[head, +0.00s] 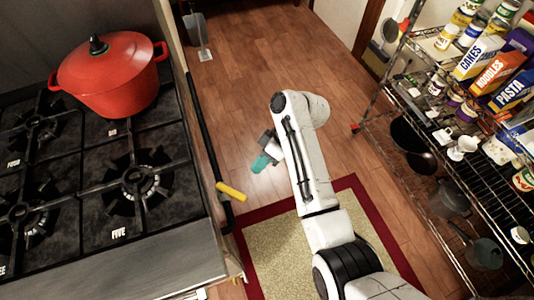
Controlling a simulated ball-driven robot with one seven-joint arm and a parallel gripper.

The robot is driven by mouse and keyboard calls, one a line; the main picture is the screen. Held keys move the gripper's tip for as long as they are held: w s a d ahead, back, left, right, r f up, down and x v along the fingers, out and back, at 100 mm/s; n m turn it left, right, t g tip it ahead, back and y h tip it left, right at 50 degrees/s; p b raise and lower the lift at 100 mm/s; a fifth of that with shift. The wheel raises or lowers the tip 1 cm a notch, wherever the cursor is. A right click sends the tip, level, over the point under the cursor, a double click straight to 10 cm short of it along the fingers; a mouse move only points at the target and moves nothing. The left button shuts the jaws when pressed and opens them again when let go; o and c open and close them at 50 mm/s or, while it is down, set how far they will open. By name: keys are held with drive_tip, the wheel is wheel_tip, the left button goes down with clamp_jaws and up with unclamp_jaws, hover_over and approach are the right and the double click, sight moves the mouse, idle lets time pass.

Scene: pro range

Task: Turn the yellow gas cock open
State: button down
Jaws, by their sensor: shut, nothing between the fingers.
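The yellow gas cock (231,191) is a short yellow lever beside the dark bar along the stove's right edge. It points out from the bar to the right and slightly toward the bottom of the picture, so it lies across the bar. My gripper (258,165) has teal fingers and shows above and to the right of the lever, with a visible gap between them. The fingers are together with nothing between them. The lever's mount is hard to make out.
The black stove (100,185) fills the left, with a red pot (112,75) on a back burner. A wire shelf (400,120) with packets, jars and pans stands at the right. A red-edged rug (290,255) lies on the floor between.

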sight(231, 192)
drive_tip(key=s+a+f+p, duration=0.2)
drive_tip(key=s+a, duration=0.2)
drive_tip(key=shift+f, duration=0.35)
drive_tip(key=shift+a, duration=0.1)
drive_tip(key=shift+a+f, duration=0.1)
drive_tip(key=shift+f, duration=0.1)
